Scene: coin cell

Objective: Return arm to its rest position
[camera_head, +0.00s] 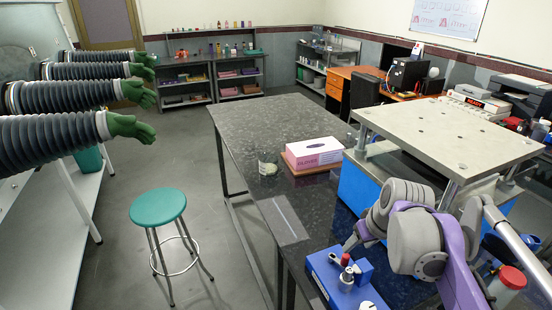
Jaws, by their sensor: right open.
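My right arm, grey and purple, comes in at the lower right. My right gripper (349,243) is small in the picture and partly covered by its own arm links. It is open, with nothing seen between its fingers. It is just above and behind a blue device (322,272) with a red-topped knob at the front edge of the dark bench. I cannot tell if the gripper touches the device. My left gripper is not in view.
A dark stone bench (262,130) carries a glass beaker (267,163) and a pink-white tissue box (315,152). A raised metal-topped platform (440,128) stands close behind my right arm. A green stool (158,206) and green-gloved glovebox sleeves (60,140) are at left. The left bench is mostly clear.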

